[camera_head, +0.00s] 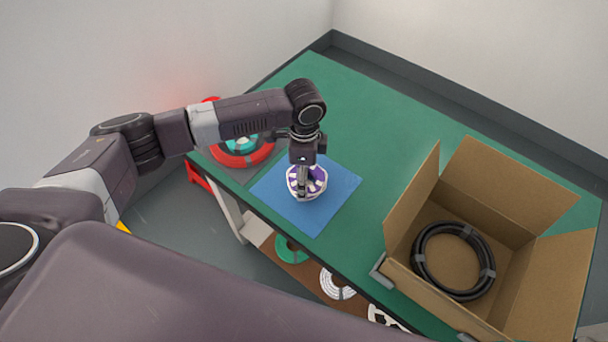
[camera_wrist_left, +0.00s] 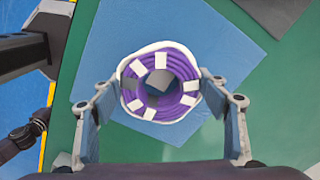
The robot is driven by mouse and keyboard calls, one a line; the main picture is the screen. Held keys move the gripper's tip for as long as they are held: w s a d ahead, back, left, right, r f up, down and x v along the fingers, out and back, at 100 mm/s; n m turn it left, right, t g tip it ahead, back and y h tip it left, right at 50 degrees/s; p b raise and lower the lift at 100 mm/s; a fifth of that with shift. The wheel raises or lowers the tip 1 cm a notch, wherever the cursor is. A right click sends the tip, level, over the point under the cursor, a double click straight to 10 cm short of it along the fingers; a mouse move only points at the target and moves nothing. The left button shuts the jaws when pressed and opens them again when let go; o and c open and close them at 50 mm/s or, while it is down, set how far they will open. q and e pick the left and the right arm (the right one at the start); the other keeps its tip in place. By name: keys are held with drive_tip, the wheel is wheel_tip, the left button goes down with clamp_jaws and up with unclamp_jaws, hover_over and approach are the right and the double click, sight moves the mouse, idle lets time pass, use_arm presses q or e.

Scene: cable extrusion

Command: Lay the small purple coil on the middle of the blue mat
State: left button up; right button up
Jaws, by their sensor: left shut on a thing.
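The small purple coil (camera_head: 319,182) is round, with white tape bands and a pale outer rim. My left gripper (camera_head: 303,184) points down and is shut on it. In the left wrist view the coil (camera_wrist_left: 180,104) sits between the two fingers of this gripper (camera_wrist_left: 160,92), one on each side. The blue mat (camera_head: 310,217) lies flat on the green table, with the coil over its middle in the head view. The mat (camera_wrist_left: 112,52) also shows behind the coil in the wrist view. I cannot tell whether the coil touches the mat. My right gripper is out of view.
An open cardboard box (camera_head: 517,207) with a black cable coil (camera_head: 422,262) stands at the right of the green table (camera_head: 385,125). A red ring with a teal coil (camera_head: 240,158) lies left of the mat, partly behind my arm. Several coils lie on a shelf below.

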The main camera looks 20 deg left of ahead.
use_arm(q)
drive_tip(key=shift+f, duration=0.1)
drive_tip(key=o, duration=1.2)
wheel_tip(320, 180, up, 12)
drive_tip(key=b, duration=0.1)
drive_tip(key=shift+r, duration=0.2)
drive_tip(key=shift+d+f, duration=0.1)
